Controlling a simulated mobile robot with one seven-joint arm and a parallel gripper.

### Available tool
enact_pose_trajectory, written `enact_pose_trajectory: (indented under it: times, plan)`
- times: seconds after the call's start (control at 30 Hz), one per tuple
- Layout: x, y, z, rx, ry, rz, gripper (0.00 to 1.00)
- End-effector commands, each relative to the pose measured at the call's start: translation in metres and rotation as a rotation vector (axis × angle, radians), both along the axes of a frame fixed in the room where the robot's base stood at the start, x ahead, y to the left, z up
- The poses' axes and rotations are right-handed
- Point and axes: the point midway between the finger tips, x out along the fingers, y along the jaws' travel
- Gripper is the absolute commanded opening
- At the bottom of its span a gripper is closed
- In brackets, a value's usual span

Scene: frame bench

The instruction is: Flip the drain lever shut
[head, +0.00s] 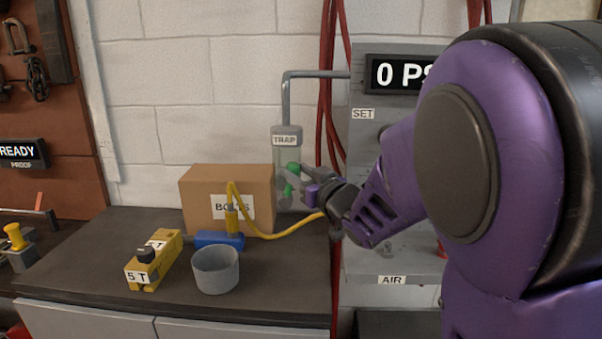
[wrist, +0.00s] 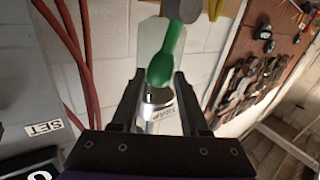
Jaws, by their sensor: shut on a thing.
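The trap (head: 287,142) is a clear upright cylinder with a grey cap and a TRAP label, fixed by the wall. Its green drain lever (head: 293,168) is at its lower part, partly hidden by my gripper. My gripper (head: 300,190) is at the trap's lower right side. In the wrist view, the green lever (wrist: 169,50) slants down from a grey round fitting (wrist: 184,8), and its wide end lies between the fingers of my gripper (wrist: 160,78). The jaws are shut on the lever.
A yellow hose (head: 275,236), a yellow jack (head: 152,262) and a grey cup (head: 215,270) are on the bench. Red hoses (head: 326,110) hang beside the trap. A grey AIR panel (head: 385,268) is at right.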

Motion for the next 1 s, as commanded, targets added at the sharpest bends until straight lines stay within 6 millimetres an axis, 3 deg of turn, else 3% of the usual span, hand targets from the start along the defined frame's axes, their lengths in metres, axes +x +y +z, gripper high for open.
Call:
enact_pose_trajectory:
  times: [0.03,0.1,0.13,1.0]
  plan:
    - [-0.0006,0.0023,0.0001,0.000,-0.001,0.005,0.14]
    - [-0.0007,0.0027,0.0001,0.000,-0.001,0.006,0.01]
    - [-0.0008,0.0028,0.0001,0.000,-0.001,0.006,0.00]
    - [-0.0015,0.0062,0.0005,-0.002,-0.003,0.013,0.00]
